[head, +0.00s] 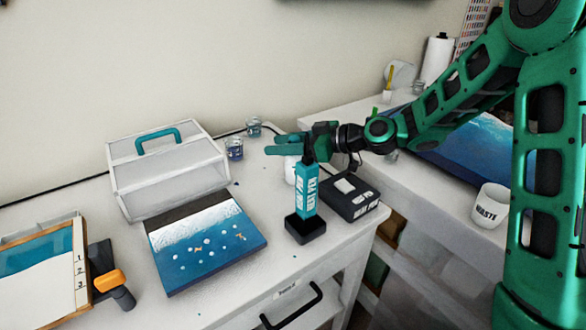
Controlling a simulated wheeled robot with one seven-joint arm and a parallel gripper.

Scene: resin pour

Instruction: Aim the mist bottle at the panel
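The panel (205,250) lies flat on the white table, blue with a white foam-like band and several pale spots. A white bottle-like object (290,172) stands below my gripper (282,145) and may be the mist bottle; its top is hidden behind the fingers. My gripper points left, to the right of and beyond the panel. I cannot tell whether its fingers hold the white object. A tall teal tool with white lettering (306,188) stands upright in a black base (305,228), in front of the gripper and partly overlapping it.
A clear case with a teal handle (165,175) stands behind the panel, near small jars (234,150). A black box (350,197) sits right of the teal tool. An orange-and-black tool (112,282) and framed board (45,270) lie left. A waste cup (490,206) stands on the right table.

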